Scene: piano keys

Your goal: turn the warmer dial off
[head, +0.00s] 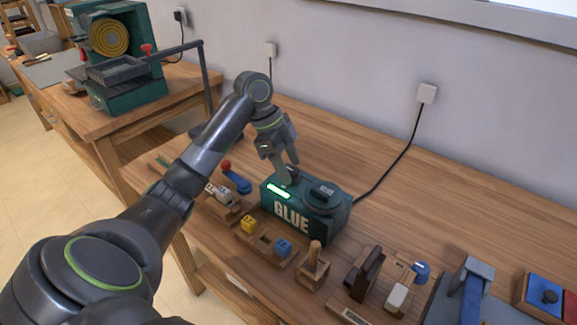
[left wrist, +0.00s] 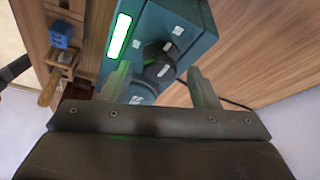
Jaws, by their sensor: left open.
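The dark green glue warmer (head: 331,221), marked GLUE, stands on the bench with its green light strip (head: 279,191) lit. The strip also glows in the left wrist view (left wrist: 119,35). The round dark warmer dial (left wrist: 153,54) carries a pale pointer mark and sits beside the strip. In the head view the dial is largely covered by my gripper. My left gripper (head: 285,171) points down over the dial end of the warmer. In the left wrist view my left gripper (left wrist: 158,72) is open, with one finger either side of the dial; contact cannot be told.
A dark round fitting (head: 323,197) is on the warmer's right side. Wooden holders with a yellow block (head: 248,224) and a blue block (head: 283,248) stand in front. A blue-handled tool with a red knob (head: 236,178) lies left. The bench behind the warmer is mostly clear, crossed by a cord (head: 393,167).

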